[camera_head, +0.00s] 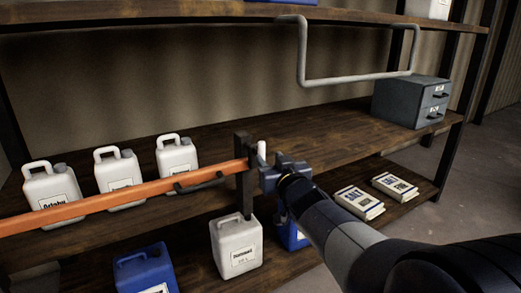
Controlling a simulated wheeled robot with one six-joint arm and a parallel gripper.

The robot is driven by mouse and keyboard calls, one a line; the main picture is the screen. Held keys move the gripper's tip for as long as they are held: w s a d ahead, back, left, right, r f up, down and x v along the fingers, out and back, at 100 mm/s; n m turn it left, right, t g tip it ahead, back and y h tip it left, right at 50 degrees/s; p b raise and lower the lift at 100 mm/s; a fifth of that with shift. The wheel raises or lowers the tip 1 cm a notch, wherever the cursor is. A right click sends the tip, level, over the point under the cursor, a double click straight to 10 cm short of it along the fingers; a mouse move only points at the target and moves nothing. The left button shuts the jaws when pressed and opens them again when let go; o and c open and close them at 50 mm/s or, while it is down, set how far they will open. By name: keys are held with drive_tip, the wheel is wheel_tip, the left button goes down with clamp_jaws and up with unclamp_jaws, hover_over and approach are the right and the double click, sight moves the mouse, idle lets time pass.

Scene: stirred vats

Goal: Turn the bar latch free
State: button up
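An orange bar (120,196) runs across the front of the shelf from the left edge to a dark upright post (243,175). A dark handle (200,183) is on the bar near its right end. A small pale upright piece (261,152) stands just right of the post; it looks like the latch lever, but I cannot be sure. My gripper (268,172) is at the right side of the post, right beside this pale piece. Its fingers are mostly hidden, and I cannot tell whether they touch or hold the piece.
Several white jugs (119,176) stand behind the bar. A white jug (236,246) and blue jugs (145,270) stand below. A grey drawer box (411,101) is at the right, with labelled packs (359,203) on the lower shelf. A bent grey pipe (358,79) hangs above.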

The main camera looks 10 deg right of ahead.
sight(263, 150)
drive_tip(key=w, duration=0.5)
drive_tip(key=w+a, duration=0.1)
drive_tip(key=w, duration=0.1)
drive_tip(key=shift+w, duration=0.25)
drive_tip(key=shift+c, duration=0.6)
drive_tip(key=shift+b, duration=0.3)
clamp_jaws()
